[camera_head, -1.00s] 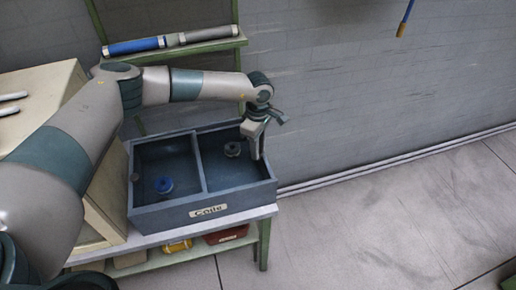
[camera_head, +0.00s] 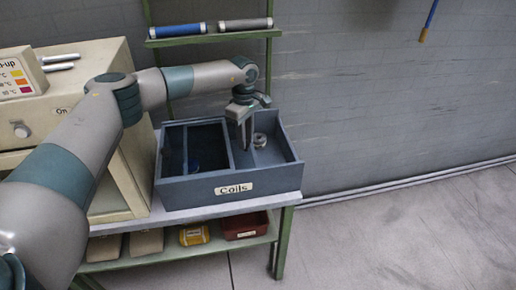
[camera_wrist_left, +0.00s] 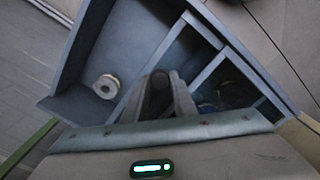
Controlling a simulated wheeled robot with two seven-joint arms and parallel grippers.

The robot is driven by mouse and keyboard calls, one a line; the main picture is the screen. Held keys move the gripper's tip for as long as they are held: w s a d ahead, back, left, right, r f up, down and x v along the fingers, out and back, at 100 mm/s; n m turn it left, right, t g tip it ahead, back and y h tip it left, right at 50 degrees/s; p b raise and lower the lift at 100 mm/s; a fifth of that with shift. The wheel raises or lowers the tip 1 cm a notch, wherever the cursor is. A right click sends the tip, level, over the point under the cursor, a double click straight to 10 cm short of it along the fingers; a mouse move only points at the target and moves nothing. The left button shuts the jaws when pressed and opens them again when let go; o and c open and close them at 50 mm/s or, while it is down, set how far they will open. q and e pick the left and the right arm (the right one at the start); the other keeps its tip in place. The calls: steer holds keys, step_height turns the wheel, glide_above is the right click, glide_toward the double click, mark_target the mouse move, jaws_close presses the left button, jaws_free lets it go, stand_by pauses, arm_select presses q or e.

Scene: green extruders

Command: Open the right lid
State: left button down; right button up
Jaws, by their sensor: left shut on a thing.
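A dark blue-grey box labelled "Coils" (camera_head: 235,189) stands on the shelf unit, with two compartments side by side. A dark, see-through framed panel, which looks like the right lid (camera_head: 210,140), lies over much of the left compartment. A blue spool shows dimly beneath it. The right compartment is largely uncovered, with a grey spool (camera_head: 259,140) in plain sight, also in the left wrist view (camera_wrist_left: 106,87). My left gripper (camera_head: 244,146) points down near the divider, shut at the lid's right edge; its fingers (camera_wrist_left: 160,88) hide the exact contact. My right gripper is out of view.
A cream machine (camera_head: 70,95) stands close on the left, beside my left arm. A rail with a blue-and-grey tube (camera_head: 178,30) runs behind the box. Yellow (camera_head: 194,234) and red (camera_head: 245,225) bins sit on the lower shelf. The floor at right is clear.

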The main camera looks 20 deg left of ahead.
mark_target(237, 151)
arm_select(q)
steer(key=shift+s+a, duration=0.55)
steer(key=shift+a, duration=0.3)
steer(key=shift+s+a, duration=0.3)
steer(key=shift+a, duration=0.1)
steer(key=c, duration=1.5)
jaws_free()
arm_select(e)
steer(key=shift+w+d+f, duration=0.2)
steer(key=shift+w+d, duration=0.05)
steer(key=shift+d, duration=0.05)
arm_select(q)
steer(key=shift+o, duration=0.2)
steer(key=shift+r, duration=0.2)
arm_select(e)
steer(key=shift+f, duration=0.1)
